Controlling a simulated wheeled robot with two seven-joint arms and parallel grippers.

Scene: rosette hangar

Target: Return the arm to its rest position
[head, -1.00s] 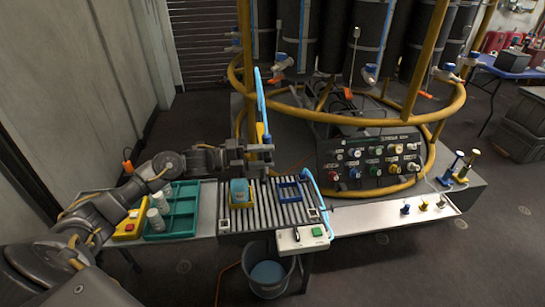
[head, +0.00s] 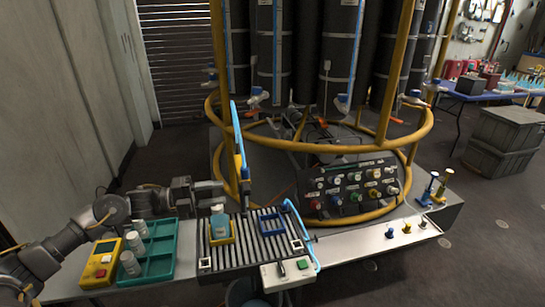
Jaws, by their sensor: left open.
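My left arm comes in from the left, and its gripper (head: 232,188) is open and empty. The gripper hangs at the back edge of the roller conveyor (head: 246,250), behind and above a yellow tray (head: 221,238). A blue bottle with a white cap (head: 219,224) stands in the yellow tray, apart from the fingers. An empty-looking blue tray (head: 272,224) sits to its right on the rollers. My right gripper is not in view.
A teal divided crate (head: 160,268) with several white bottles and a yellow device (head: 101,262) lie left of the conveyor, below my forearm. Behind stand a yellow ring rail (head: 300,147) and a knob panel (head: 352,190). A control box (head: 288,272) is at the conveyor's front.

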